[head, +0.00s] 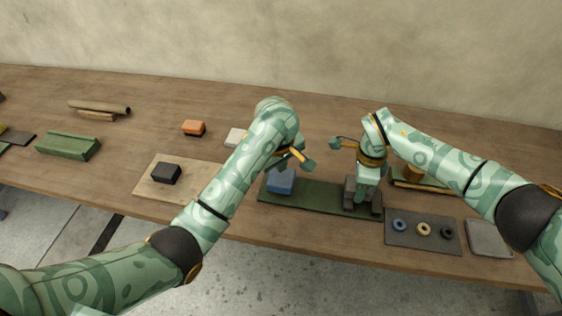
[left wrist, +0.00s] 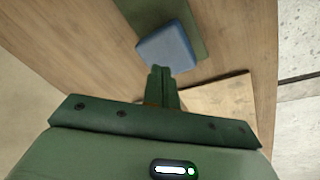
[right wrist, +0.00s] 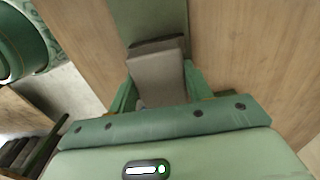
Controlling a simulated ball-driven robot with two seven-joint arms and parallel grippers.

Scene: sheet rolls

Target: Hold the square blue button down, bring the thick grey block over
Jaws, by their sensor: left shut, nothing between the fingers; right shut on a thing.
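The square blue button (head: 281,184) sits at the left end of a dark green strip (head: 318,195); it also shows in the left wrist view (left wrist: 168,47). My left gripper (head: 284,167) is shut and empty, its fingertips (left wrist: 160,70) at the button's near edge in that view. Whether they press it I cannot tell. My right gripper (head: 363,192) is shut on the thick grey block (right wrist: 158,76), near the right end of the strip. A darker grey piece (right wrist: 157,46) shows just beyond the block. The fingers hide part of the block.
A grey tray with several rings (head: 423,244) and a pale grey tray (head: 490,238) lie to the right. A black block (head: 166,173) rests on a light board at left. The strip between button and grey block is clear.

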